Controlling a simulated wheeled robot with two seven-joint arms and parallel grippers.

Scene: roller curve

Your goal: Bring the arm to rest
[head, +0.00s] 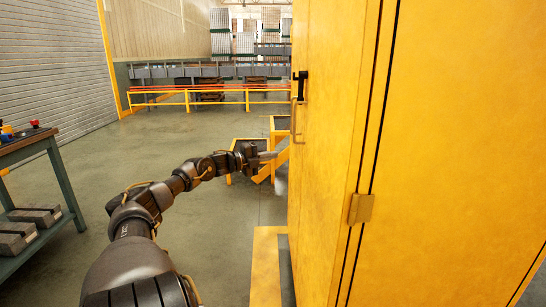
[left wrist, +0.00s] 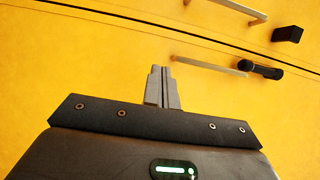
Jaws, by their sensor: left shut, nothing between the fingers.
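My left arm reaches forward from the bottom of the head view, with its gripper (head: 268,156) at the far end, close to the left side of a tall yellow cabinet (head: 335,150). In the left wrist view the two fingers of the left gripper (left wrist: 163,88) lie together with nothing between them. Behind them is the yellow cabinet face (left wrist: 70,60), with a bar handle (left wrist: 210,66) and a black latch handle (left wrist: 260,69). The fingers appear apart from the handles. My right gripper is in neither view.
A workbench (head: 30,145) with grey blocks on its lower shelf stands at the left. Yellow-framed steps or stands (head: 250,145) are behind the gripper. A yellow railing (head: 220,95) runs across the back.

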